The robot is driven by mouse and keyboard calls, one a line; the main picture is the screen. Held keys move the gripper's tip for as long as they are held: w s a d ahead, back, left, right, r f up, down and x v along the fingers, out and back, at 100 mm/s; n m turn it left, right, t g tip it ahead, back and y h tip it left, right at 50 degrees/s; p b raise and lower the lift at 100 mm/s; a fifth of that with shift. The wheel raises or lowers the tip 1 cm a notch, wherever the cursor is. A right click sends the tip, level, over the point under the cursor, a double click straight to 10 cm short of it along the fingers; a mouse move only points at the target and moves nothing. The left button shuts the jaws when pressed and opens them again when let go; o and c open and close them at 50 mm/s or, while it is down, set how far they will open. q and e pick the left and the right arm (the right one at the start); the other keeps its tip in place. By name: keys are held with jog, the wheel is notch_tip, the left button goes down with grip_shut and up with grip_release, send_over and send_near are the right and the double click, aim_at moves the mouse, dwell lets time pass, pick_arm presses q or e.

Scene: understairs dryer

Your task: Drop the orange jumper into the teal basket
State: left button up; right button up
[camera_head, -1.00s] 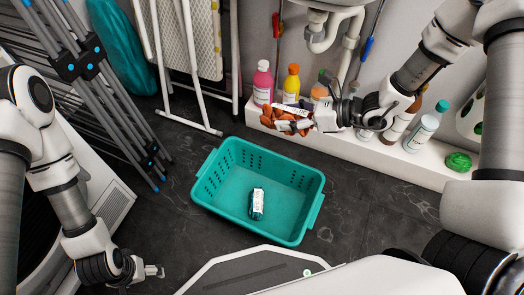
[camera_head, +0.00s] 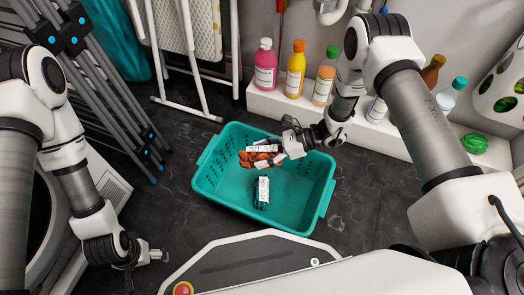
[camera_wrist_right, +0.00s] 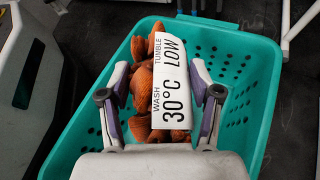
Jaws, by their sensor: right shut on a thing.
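The orange jumper (camera_head: 262,158) is a crumpled bundle with a white label. It shows in the right wrist view (camera_wrist_right: 143,90), where the label reads "WASH 30°C TUMBLE LOW". My right gripper (camera_head: 283,150) is shut on the jumper and holds it over the teal basket (camera_head: 327,187), at the back part of its opening. Whether the jumper touches the basket is not clear. A dark teal bundle with a white label (camera_head: 262,193) lies on the basket floor. My left gripper (camera_head: 157,256) is at the lower left, away from the basket; its jaw opening is too small to tell.
Several bottles, such as a pink one (camera_head: 265,68) and a yellow one (camera_head: 295,70), stand on a white ledge (camera_head: 272,101) behind the basket. A folded grey rack (camera_head: 90,80) leans at left. Dark floor (camera_head: 368,200) is clear right of the basket.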

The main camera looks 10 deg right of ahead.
jog(key=shift+f, duration=0.65)
pick_arm(q)
jog(key=shift+f, duration=0.45)
pick_arm(e)
jog(key=o, duration=1.3)
jog(key=v, duration=1.2)
jog(key=shift+r, duration=0.1)
